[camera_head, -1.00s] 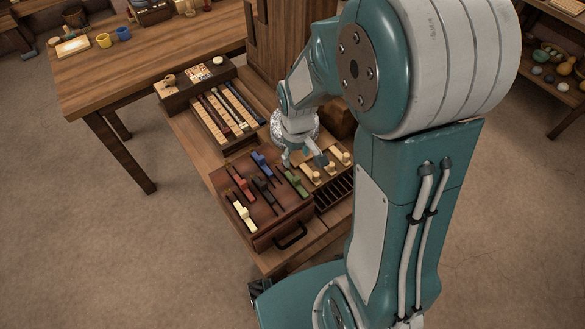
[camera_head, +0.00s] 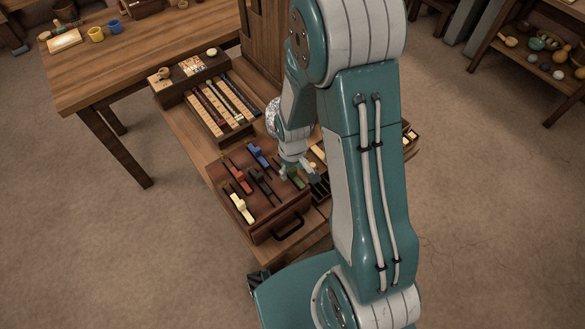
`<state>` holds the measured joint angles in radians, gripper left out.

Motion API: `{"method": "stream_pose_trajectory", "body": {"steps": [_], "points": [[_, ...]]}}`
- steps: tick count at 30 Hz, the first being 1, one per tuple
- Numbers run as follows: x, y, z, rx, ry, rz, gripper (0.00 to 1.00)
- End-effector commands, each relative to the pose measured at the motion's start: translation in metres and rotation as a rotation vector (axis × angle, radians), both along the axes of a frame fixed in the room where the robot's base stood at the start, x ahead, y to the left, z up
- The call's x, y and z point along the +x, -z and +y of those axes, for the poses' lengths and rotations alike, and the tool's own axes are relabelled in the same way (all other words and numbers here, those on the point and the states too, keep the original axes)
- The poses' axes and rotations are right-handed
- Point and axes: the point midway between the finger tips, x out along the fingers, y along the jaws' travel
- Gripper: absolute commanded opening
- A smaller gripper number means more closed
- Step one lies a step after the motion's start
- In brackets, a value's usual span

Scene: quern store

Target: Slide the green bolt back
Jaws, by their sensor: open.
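The green bolt (camera_head: 296,180) lies at the right side of the brown bolt box (camera_head: 268,224), partly hidden by my gripper. My gripper (camera_head: 298,176) is open, pointing down, with its fingers at or just above the green bolt. I cannot tell whether they touch it. Red (camera_head: 241,181), blue (camera_head: 258,155), black (camera_head: 261,180) and cream (camera_head: 242,209) bolts sit in dark slots on the same box top, left of my gripper.
A dark handle (camera_head: 288,230) is on the box's front. Behind it stand a rack of long slats (camera_head: 222,108) and a tall wooden panel (camera_head: 262,45). A slotted tray is mostly hidden by my arm. A table (camera_head: 140,60) with cups is at left.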

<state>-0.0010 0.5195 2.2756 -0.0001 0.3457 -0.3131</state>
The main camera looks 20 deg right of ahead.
Motion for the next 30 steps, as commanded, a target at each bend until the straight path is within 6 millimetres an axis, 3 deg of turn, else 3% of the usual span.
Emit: {"method": "stream_pose_trajectory", "body": {"steps": [5,8,9,10,17,24,30], "points": [[0.000,0.000,0.000,0.000,0.000,0.000,0.66],[0.000,0.000,0.000,0.000,0.000,0.000,0.26],[0.000,0.000,0.000,0.000,0.000,0.000,0.08],[0.000,0.000,0.000,0.000,0.000,0.000,0.00],[0.002,0.000,0.001,0.000,0.000,0.001,0.00],[0.033,0.001,0.010,0.000,-0.002,0.000,0.00],[0.043,0.001,0.014,0.000,0.000,0.000,0.00]]}}
